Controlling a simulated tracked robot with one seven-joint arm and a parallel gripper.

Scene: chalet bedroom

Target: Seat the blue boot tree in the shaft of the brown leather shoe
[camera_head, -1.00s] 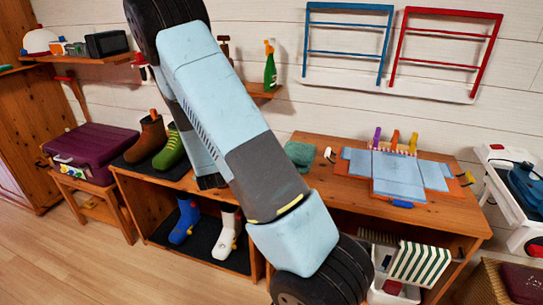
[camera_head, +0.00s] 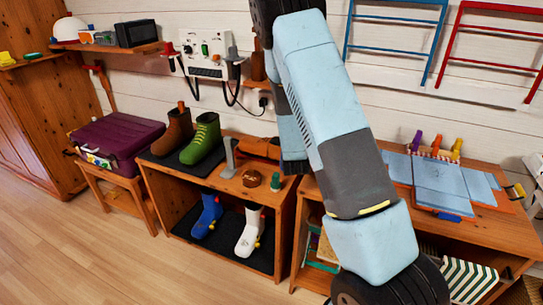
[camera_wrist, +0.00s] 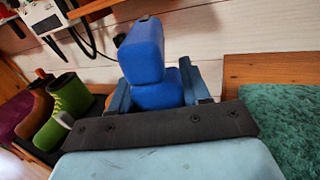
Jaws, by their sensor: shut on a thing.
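The brown leather shoe (camera_head: 177,131) is an ankle boot standing upright on a dark mat on top of the low wooden cabinet. A small orange-brown piece shows at its top. A green boot (camera_head: 204,137) stands close on its right. Both show at the left of the wrist view, where the brown shoe (camera_wrist: 38,104) is partly hidden by the green one. My gripper (camera_wrist: 154,85) is shut on the blue boot tree (camera_wrist: 142,52), which stands up between the jaws, apart from the shoe. In the head view my arm hides the boot tree and most of the gripper.
A blue boot (camera_head: 207,215) and a white boot (camera_head: 247,233) are on the lower shelf. A wall panel (camera_head: 207,52) with hanging cords is above.

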